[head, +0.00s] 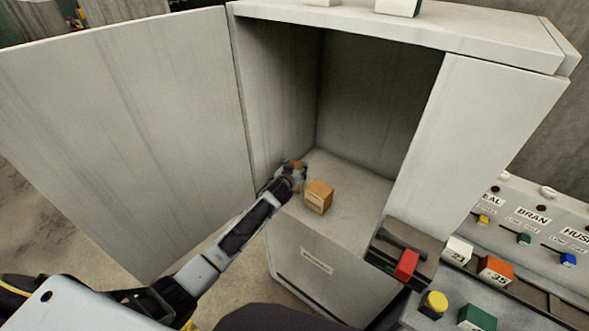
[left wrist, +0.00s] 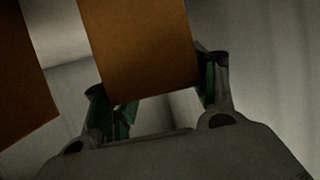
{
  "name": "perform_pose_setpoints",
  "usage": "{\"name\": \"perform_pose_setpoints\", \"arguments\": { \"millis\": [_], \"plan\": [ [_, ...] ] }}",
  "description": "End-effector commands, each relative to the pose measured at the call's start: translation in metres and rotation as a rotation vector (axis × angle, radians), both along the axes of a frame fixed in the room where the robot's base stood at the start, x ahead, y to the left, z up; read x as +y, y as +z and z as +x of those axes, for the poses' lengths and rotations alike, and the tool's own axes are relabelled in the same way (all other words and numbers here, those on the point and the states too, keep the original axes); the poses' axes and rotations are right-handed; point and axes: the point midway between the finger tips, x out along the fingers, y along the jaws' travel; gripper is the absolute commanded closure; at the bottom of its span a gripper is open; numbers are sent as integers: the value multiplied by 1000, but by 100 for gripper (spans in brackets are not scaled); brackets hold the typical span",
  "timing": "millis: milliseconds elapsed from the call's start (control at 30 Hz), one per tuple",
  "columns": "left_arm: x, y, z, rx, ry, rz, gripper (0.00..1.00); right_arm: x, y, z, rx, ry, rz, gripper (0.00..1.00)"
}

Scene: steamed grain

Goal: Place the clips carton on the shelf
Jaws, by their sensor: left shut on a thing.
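My left gripper (head: 293,171) reaches into the open cabinet and is shut on a small orange-brown carton, which is mostly hidden by the gripper in the head view. In the left wrist view this held carton (left wrist: 142,45) stands between the two fingers. A second orange-brown carton (head: 319,196) with a pale label sits on the cabinet's shelf (head: 350,214), just right of the gripper. I cannot read its label, so I cannot tell which carton holds the clips. The second carton also shows at the left of the left wrist view (left wrist: 22,85). My right gripper is not in view.
The cabinet door (head: 125,125) stands wide open to the left. The cabinet's right wall (head: 470,150) bounds the shelf. A panel with a red handle (head: 406,264), coloured blocks and a yellow button (head: 435,303) is at lower right. The shelf behind the cartons is clear.

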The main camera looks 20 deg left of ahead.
Motion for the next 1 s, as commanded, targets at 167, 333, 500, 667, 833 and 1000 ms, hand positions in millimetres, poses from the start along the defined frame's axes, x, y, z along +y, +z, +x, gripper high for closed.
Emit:
{"name": "perform_pose_setpoints", "arguments": {
  "millis": [167,333,500,667,833,1000],
  "plan": [
    [0,1,0,-2,0,0,92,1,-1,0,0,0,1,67],
    [0,-2,0,0,0,0,36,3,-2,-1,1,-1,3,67],
    [0,-2,0,0,0,0,21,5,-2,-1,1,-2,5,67],
    [0,-2,0,0,0,0,21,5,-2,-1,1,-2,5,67],
    [0,-1,0,0,0,1,21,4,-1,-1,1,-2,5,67],
    [0,1,-1,0,0,1,21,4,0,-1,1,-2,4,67]
  ]
}}
